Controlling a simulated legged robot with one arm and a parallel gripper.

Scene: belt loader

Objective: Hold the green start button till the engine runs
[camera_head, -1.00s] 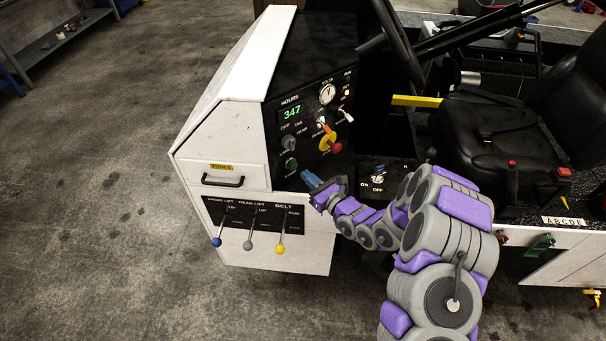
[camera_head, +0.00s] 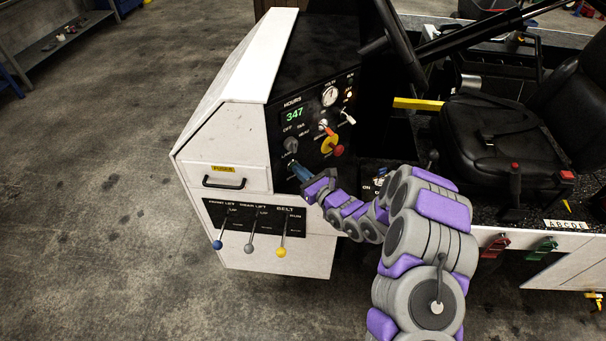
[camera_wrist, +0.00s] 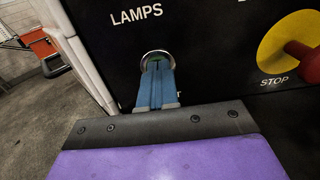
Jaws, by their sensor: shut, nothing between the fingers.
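The green start button sits low on the black panel (camera_head: 318,165). In the wrist view its metal ring (camera_wrist: 157,53) shows, and the blue fingertips cover most of the button inside. My gripper (camera_wrist: 156,70) is shut and empty, with its tips at the button face. Contact is likely, but how far the button is pressed cannot be told. In the head view my gripper (camera_head: 296,168) hides the button. A round gauge (camera_head: 329,96) and a small lit lamp (camera_head: 349,95) are higher on the panel. The hours display (camera_head: 294,115) reads 347.
The red stop button (camera_head: 338,151) on its yellow plate (camera_head: 329,143) is close on the right. A grey lamps knob (camera_head: 291,145) is just above the start button. Three levers, including a yellow-knobbed one (camera_head: 281,252), stand below. The black seat (camera_head: 490,135) is at right.

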